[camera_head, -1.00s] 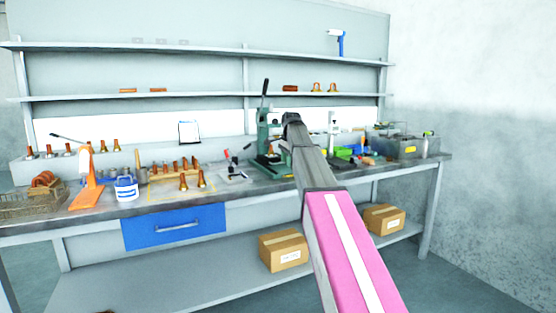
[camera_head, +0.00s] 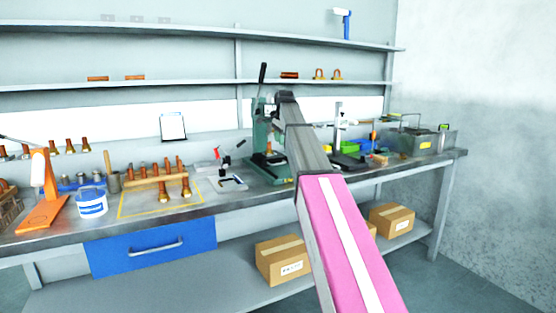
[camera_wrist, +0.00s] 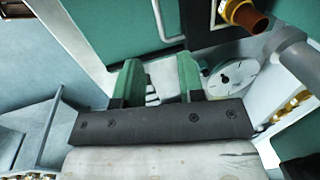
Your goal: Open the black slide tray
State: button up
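I cannot clearly pick out a black slide tray in either view. A green lever press (camera_head: 262,135) stands on the workbench, partly hidden behind my arm. My gripper shows in the wrist view (camera_wrist: 160,88) as two green fingers with a gap between them, rising from a dark screwed bar. It looks open, with nothing plainly held. Large green surfaces, a pale bent rod (camera_wrist: 165,25) and a white round disc (camera_wrist: 232,77) lie beyond the fingers. In the head view my gripper is hidden by my arm near the press.
A copper fitting (camera_wrist: 245,15) is close at the wrist view's upper right. On the workbench (camera_head: 60,240) are a small fixture (camera_head: 230,183), a white-blue bucket (camera_head: 92,203) and a wooden rack (camera_head: 160,180). A blue drawer (camera_head: 150,247) is shut below. Cardboard boxes (camera_head: 283,262) sit on the lower shelf.

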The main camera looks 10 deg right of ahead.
aim_at(279, 159)
jog(key=f, duration=0.3)
jog(key=w+f, duration=0.1)
jog(key=f, duration=0.6)
jog(key=shift+w+a, duration=0.25)
jog(key=shift+w, duration=0.1)
grip_shut()
